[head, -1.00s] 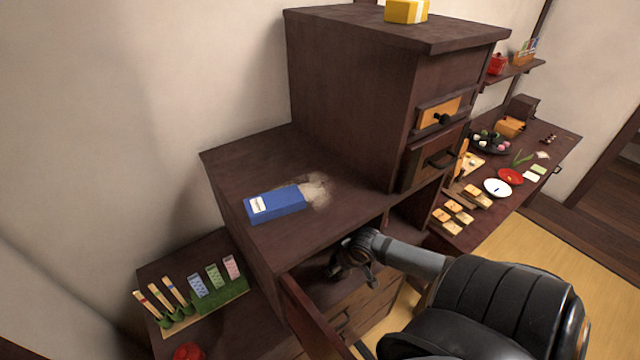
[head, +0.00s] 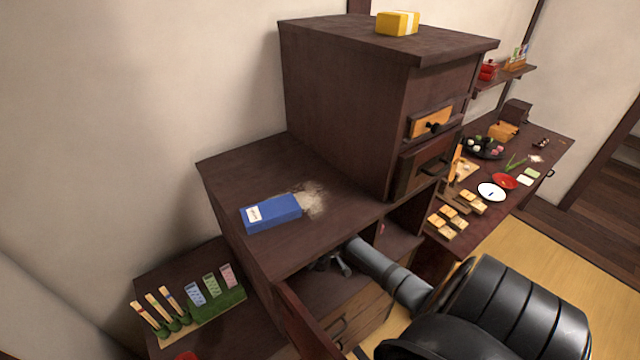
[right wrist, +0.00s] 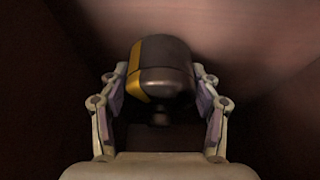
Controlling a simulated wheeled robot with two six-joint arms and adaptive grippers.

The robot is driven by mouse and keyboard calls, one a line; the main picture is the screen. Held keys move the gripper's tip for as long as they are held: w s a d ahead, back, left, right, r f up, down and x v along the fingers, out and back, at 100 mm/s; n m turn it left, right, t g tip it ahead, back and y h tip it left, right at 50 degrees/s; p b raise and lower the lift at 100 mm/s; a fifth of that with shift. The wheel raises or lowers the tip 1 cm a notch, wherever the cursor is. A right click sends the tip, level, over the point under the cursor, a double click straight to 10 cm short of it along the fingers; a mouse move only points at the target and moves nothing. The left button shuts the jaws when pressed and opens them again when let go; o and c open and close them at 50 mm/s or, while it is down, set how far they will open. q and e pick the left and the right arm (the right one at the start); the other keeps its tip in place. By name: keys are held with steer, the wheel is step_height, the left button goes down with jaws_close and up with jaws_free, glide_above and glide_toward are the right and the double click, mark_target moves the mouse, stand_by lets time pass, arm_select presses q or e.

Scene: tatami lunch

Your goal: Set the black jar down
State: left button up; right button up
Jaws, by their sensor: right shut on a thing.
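The black jar (right wrist: 165,70), dark with a yellow band on its left side, is between the fingers of my right gripper (right wrist: 160,95) in the right wrist view. The gripper is shut on it. In the head view my right gripper (head: 332,264) is inside the open compartment of the dark wooden cabinet (head: 245,175), under its top. The jar cannot be made out there. Whether the jar touches the compartment floor is hidden. My left gripper is not in view.
The open cabinet door (head: 305,322) stands left of my right arm. A blue box (head: 275,213) lies on the cabinet top beside spilled powder (head: 312,202). A green stand with sticks (head: 222,303) is at lower left. Food and plates cover the right-hand counter (head: 540,140).

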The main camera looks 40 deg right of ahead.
steer(key=o, duration=1.8)
steer(key=shift+s+d+r, duration=0.1)
steer(key=shift+s+r, duration=0.05)
steer(key=shift+r, duration=0.3)
steer(key=shift+s+r, duration=0.45)
steer(key=shift+s, duration=0.15)
steer(key=shift+s+r, duration=0.4)
steer(key=shift+s, duration=0.2)
steer(key=s, duration=0.3)
steer(key=s+a, duration=0.1)
steer(key=s, duration=0.6)
steer(key=shift+s+a+r, duration=0.15)
steer(key=shift+s+a, duration=0.05)
steer(key=shift+a, duration=0.15)
